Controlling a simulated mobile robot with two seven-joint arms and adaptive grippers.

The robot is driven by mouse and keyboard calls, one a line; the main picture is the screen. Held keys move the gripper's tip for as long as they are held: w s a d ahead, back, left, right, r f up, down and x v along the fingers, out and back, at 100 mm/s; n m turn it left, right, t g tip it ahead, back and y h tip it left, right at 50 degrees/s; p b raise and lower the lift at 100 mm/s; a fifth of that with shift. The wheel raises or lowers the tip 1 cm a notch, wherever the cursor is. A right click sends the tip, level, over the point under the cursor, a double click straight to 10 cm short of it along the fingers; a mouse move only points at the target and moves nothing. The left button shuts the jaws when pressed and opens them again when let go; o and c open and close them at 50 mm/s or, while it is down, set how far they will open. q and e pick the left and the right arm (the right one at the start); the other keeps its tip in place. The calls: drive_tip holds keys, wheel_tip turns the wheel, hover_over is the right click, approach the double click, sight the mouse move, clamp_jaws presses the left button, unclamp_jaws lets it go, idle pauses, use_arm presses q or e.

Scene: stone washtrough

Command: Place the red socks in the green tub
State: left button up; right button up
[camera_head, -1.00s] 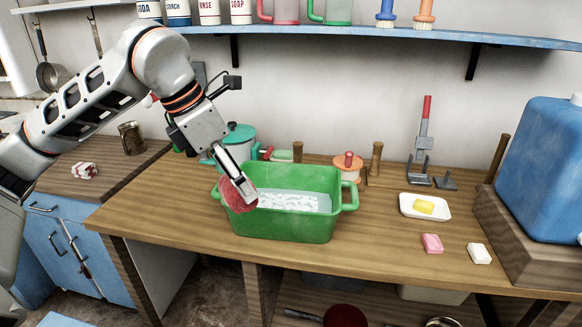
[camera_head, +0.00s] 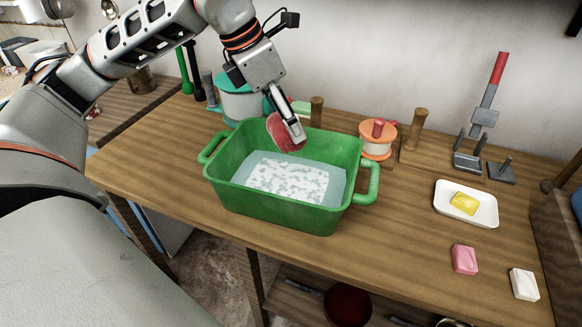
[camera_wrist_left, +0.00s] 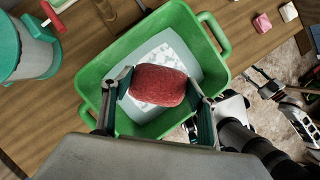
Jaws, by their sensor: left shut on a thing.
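The green tub (camera_head: 285,210) stands on the wooden counter and holds water with white suds. It also shows in the left wrist view (camera_wrist_left: 92,78). My left gripper (camera_head: 297,140) is shut on the red socks (camera_head: 282,133), a rounded red bundle. In the head view the bundle is at the tub's far side, near the back rim. In the left wrist view the red socks (camera_wrist_left: 158,86) sit between both fingers, with the tub's suds behind them. I cannot tell exactly how high they are above the water.
Behind the tub stand a teal-lidded canister (camera_head: 240,98) and an orange-and-white spool (camera_head: 377,140). To the right are a white dish (camera_head: 482,212) with yellow soap, a pink soap (camera_head: 464,260), a white soap (camera_head: 524,284) and a grey metal stand (camera_head: 478,135). The counter's front strip is clear.

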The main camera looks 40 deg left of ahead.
use_arm(q)
wheel_tip(320, 180, down, 5)
drive_tip(key=shift+f+b, duration=0.15)
drive_tip(key=shift+b, duration=0.3)
wheel_tip(320, 180, down, 6)
drive_tip(key=shift+w+r+b, duration=0.1)
drive_tip(key=shift+w+b, duration=0.05)
drive_tip(key=shift+b, duration=0.5)
drive_tip(key=shift+f, duration=0.25)
wheel_tip(320, 180, down, 4)
drive_tip(key=shift+r+b, duration=0.25)
drive_tip(key=shift+b, duration=0.2)
drive_tip(key=shift+f, duration=0.25)
drive_tip(key=shift+r, duration=0.15)
drive_tip(key=shift+f, duration=0.2)
drive_tip(key=o, duration=1.1)
use_arm(e)
drive_tip(key=shift+w+a+f, duration=0.25)
drive_tip(key=shift+w+f, duration=0.1)
drive_tip(key=shift+w, duration=0.2)
